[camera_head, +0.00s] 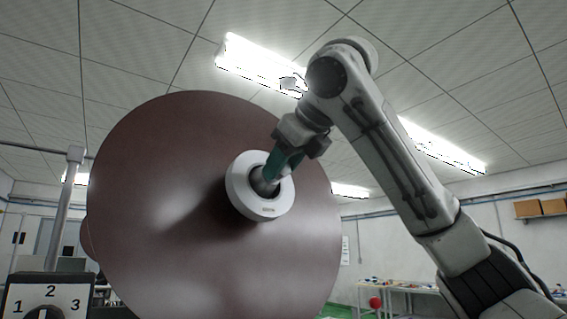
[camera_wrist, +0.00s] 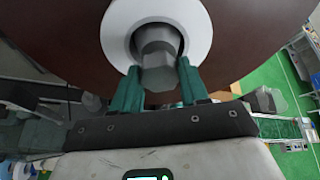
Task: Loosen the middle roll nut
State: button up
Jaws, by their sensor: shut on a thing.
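A large dark brown roll (camera_head: 150,190) fills the left half of the head view, with a white ring-shaped core (camera_head: 240,188) at its centre. A grey roll nut (camera_wrist: 158,58) sits in the core's opening and shows clearly in the wrist view. My gripper (camera_head: 278,172) reaches the core from the upper right. In the wrist view its two green fingers (camera_wrist: 158,85) stand on either side of the nut, shut on it. In the head view the fingers and the core's rim hide part of the nut.
A dial panel marked 1, 2, 3 (camera_head: 48,298) stands at lower left beside a metal post (camera_head: 62,215). Work tables (camera_head: 400,288) with small items and a red ball (camera_head: 375,302) are at the far right.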

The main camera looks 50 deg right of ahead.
jog(key=shift+f, duration=0.2)
jog(key=o, duration=1.1)
jog(key=shift+r, duration=0.1)
jog(key=shift+c, duration=0.2)
jog(key=shift+s+r, duration=0.1)
jog(key=v, duration=1)
jog(key=shift+s+a, duration=0.2)
jog(key=shift+r, duration=0.1)
